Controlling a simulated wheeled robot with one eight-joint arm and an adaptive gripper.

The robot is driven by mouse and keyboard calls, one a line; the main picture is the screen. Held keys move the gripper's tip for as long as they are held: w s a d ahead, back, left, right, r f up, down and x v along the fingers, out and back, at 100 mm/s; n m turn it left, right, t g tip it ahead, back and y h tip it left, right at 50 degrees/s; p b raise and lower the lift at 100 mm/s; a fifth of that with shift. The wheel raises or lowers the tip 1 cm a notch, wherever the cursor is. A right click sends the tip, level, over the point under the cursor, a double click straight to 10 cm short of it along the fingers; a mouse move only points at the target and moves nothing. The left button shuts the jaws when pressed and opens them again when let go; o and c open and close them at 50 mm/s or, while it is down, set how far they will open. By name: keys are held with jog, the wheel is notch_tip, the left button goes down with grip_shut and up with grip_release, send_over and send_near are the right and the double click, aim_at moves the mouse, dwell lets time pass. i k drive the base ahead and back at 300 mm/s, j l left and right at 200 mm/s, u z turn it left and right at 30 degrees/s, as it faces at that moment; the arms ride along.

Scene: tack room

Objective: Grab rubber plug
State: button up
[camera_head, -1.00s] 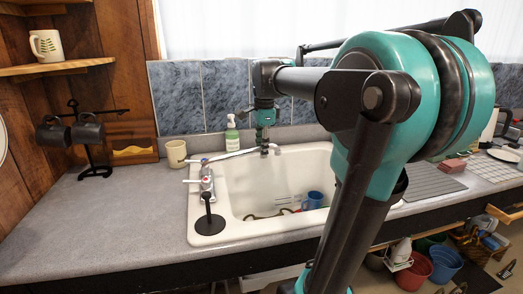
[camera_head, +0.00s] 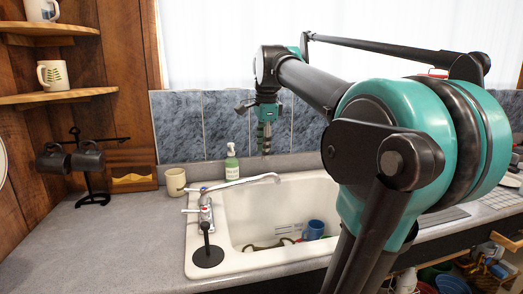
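A black round disc with a thin upright stem (camera_head: 208,256) stands on the front left corner of the sink rim; it looks like the rubber plug, but I cannot be sure. My gripper (camera_head: 264,148) points down in the air above the back of the sink. It is up and to the right of the black disc in the picture and well apart from it. Its fingers look small and close together from this angle, so their opening is unclear. No object shows between them.
The white sink (camera_head: 240,221) holds a blue mug (camera_head: 316,228) and a dark looped item (camera_head: 268,244). A faucet (camera_head: 206,207) stands on its left rim. A soap bottle (camera_head: 231,163) and beige cup (camera_head: 175,181) stand behind. The left counter (camera_head: 110,240) is largely clear.

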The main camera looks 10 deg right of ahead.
aim_at(208, 256)
jog(key=k, duration=1)
